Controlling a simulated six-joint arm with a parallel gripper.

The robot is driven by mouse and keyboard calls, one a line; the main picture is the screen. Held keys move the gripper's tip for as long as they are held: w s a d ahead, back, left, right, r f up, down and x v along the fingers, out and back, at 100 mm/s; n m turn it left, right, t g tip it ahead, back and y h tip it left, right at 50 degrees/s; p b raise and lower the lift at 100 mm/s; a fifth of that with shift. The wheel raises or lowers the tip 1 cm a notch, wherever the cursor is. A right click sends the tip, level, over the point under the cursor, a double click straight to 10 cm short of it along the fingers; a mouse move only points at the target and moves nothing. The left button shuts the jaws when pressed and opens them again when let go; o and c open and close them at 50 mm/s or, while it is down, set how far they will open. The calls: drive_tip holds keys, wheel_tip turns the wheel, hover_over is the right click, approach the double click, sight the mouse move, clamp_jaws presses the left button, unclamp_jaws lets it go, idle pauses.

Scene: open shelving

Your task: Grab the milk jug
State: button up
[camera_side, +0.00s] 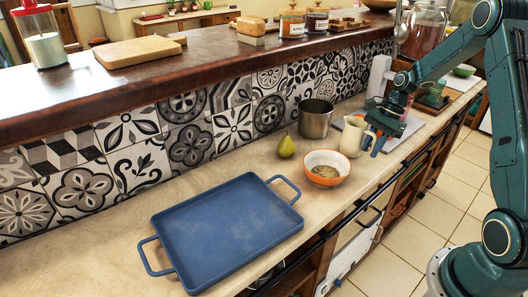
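The cream milk jug (351,138) stands upright on the counter, right of the orange-and-white bowl. Its handle side faces right, towards my gripper. My gripper (374,140) comes in from the upper right and points down beside the jug's handle. A dark finger reaches down just right of the jug. The fingers overlap the handle area in this view, so I cannot tell whether they touch it or how far apart they are.
The orange-and-white bowl (326,169) sits close left of the jug. A metal pot (315,119) and a green pear (286,146) stand behind it. A blue tray (228,236) fills the left foreground. The tiled wall (190,146) and raised wooden ledge (205,58) bound the back.

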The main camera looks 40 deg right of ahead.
clamp_jaws()
drive_tip(key=shift+r, duration=0.25)
idle(0.5)
wheel_tip(320, 180, up, 10)
drive_tip(key=shift+f, duration=0.25)
idle(1.0)
idle(0.7)
